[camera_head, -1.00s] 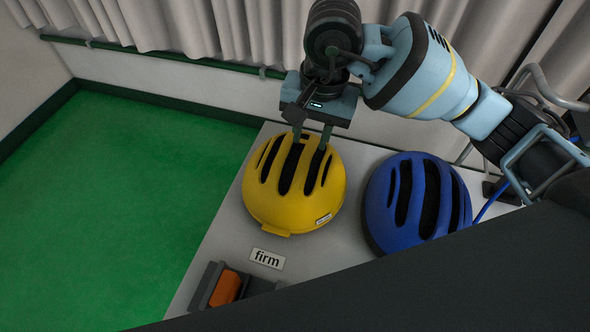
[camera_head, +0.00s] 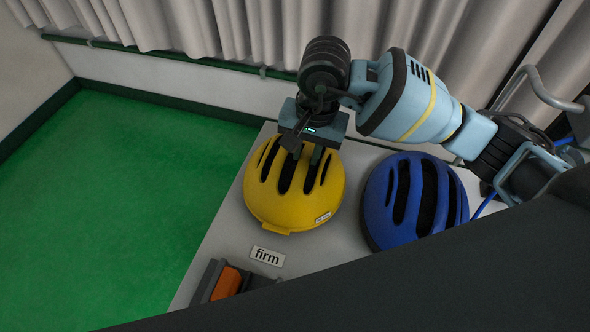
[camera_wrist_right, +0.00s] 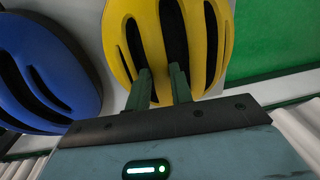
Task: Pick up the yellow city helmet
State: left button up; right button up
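The yellow city helmet (camera_head: 283,213) sits dome up on the grey table, with dark vent slots and a small white label near its rim. My right gripper (camera_head: 307,154) is over the helmet's far upper side, pointing down. In the right wrist view, its two fingers (camera_wrist_right: 162,72) reach the yellow helmet (camera_wrist_right: 118,38) at its slots, with a yellow rib between them. The fingers stand apart with a gap; whether they press on the rib is hard to see. The helmet rests on the table. My left gripper is not in view.
A blue helmet (camera_head: 379,208) stands close to the right; it also shows in the right wrist view (camera_wrist_right: 30,62). A "firm" label (camera_head: 267,257) and a grey holder with an orange block (camera_head: 227,284) are in front. A curtain (camera_head: 240,35) hangs behind the table (camera_head: 222,225).

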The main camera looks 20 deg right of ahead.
grip_shut()
jog(key=shift+r, duration=0.1)
notch_tip(320, 180, up, 10)
dwell(0.5)
